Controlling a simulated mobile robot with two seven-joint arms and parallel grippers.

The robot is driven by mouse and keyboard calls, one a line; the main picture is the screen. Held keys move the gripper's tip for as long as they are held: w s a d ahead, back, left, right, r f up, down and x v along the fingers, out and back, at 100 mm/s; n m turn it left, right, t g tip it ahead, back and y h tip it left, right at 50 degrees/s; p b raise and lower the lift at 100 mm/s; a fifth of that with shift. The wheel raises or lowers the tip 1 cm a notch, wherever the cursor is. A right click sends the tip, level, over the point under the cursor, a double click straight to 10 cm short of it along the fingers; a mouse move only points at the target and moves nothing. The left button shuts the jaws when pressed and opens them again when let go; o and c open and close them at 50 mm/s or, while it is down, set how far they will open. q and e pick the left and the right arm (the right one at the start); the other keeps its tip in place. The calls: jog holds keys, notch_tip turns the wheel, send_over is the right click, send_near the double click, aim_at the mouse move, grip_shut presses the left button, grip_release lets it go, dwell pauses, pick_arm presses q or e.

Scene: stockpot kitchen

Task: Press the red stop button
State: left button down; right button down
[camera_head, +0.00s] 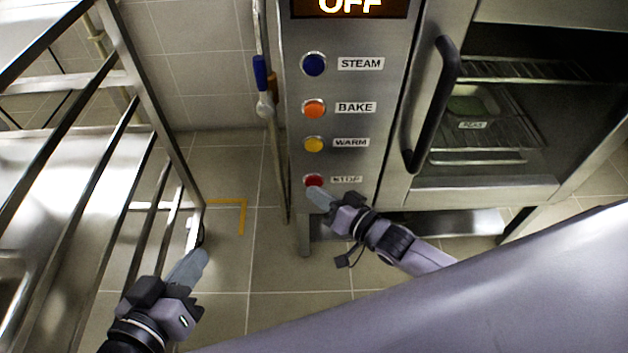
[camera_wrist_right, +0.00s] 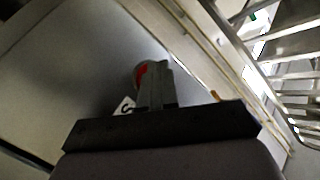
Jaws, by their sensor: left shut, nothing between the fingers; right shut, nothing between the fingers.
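The red stop button (camera_head: 314,180) is the lowest of a column of buttons on the steel oven panel, beside a label reading STOP. My right gripper (camera_head: 316,192) is shut and empty, with its fingertips at the lower edge of the red button; I cannot tell whether they touch it. In the right wrist view the red button (camera_wrist_right: 142,70) shows just beyond the shut fingers (camera_wrist_right: 158,82), which partly hide it. My left gripper (camera_head: 198,256) is shut and empty, low at the left over the floor, far from the panel.
Above the red button are a yellow WARM button (camera_head: 314,144), an orange BAKE button (camera_head: 314,109) and a blue STEAM button (camera_head: 314,64). The display (camera_head: 350,7) reads OFF. The oven door handle (camera_head: 432,105) stands out to the right. A steel rack (camera_head: 150,110) is at the left.

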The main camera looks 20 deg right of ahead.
jog(key=shift+s+a, duration=0.15)
jog(key=shift+s, duration=0.3)
jog(key=shift+s, duration=0.1)
